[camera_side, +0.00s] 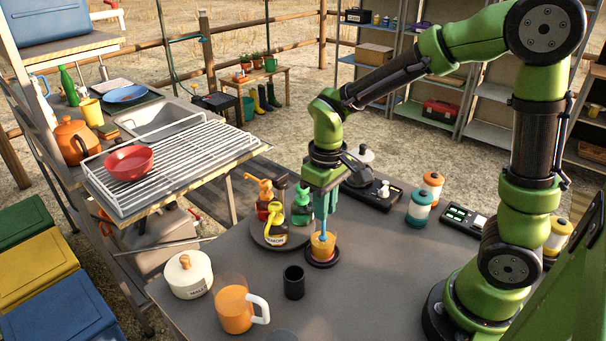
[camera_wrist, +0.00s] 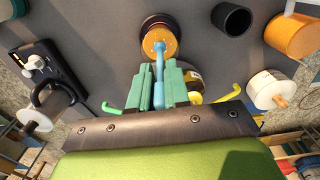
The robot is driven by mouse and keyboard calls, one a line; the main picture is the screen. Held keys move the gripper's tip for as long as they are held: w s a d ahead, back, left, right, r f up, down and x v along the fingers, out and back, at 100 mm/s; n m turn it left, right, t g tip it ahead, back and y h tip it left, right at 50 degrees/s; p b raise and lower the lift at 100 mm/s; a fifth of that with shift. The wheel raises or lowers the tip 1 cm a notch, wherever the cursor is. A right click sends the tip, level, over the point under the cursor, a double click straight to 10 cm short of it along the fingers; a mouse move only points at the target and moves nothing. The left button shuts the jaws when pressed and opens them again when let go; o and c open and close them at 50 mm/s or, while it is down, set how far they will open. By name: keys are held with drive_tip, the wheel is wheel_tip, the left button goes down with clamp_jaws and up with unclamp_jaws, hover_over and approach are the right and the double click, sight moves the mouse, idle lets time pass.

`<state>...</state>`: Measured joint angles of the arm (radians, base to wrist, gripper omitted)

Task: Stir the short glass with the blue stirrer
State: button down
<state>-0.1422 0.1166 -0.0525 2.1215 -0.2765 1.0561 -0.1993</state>
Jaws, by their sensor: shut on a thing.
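The short glass (camera_side: 322,247) holds an orange drink and stands on a dark round coaster (camera_side: 322,262) on the grey table. My gripper (camera_side: 325,207) is directly above it, pointing down, with its teal fingers shut on the blue stirrer (camera_side: 323,228). The stirrer is about upright and its lower end appears to reach inside the glass's rim. In the wrist view the stirrer (camera_wrist: 159,66) runs from between the fingers (camera_wrist: 157,88) to the orange surface in the glass (camera_wrist: 160,38). How deep its tip sits is hidden.
A round tray (camera_side: 262,240) with several bottles stands close left of the glass. A black cup (camera_side: 294,282), an orange mug (camera_side: 234,308) and a white lidded pot (camera_side: 188,274) stand nearer the front left. Shakers (camera_side: 419,208) stand to the right.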

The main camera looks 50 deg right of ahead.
drive_tip(key=shift+f, duration=1.85)
drive_tip(key=shift+w, duration=0.45)
drive_tip(key=shift+s, duration=0.9)
drive_tip(key=shift+w+d, duration=0.3)
drive_tip(key=shift+w, duration=0.45)
drive_tip(key=shift+w+a, duration=0.15)
drive_tip(key=shift+a, duration=0.2)
drive_tip(key=shift+s, duration=0.45)
drive_tip(key=shift+w, duration=0.1)
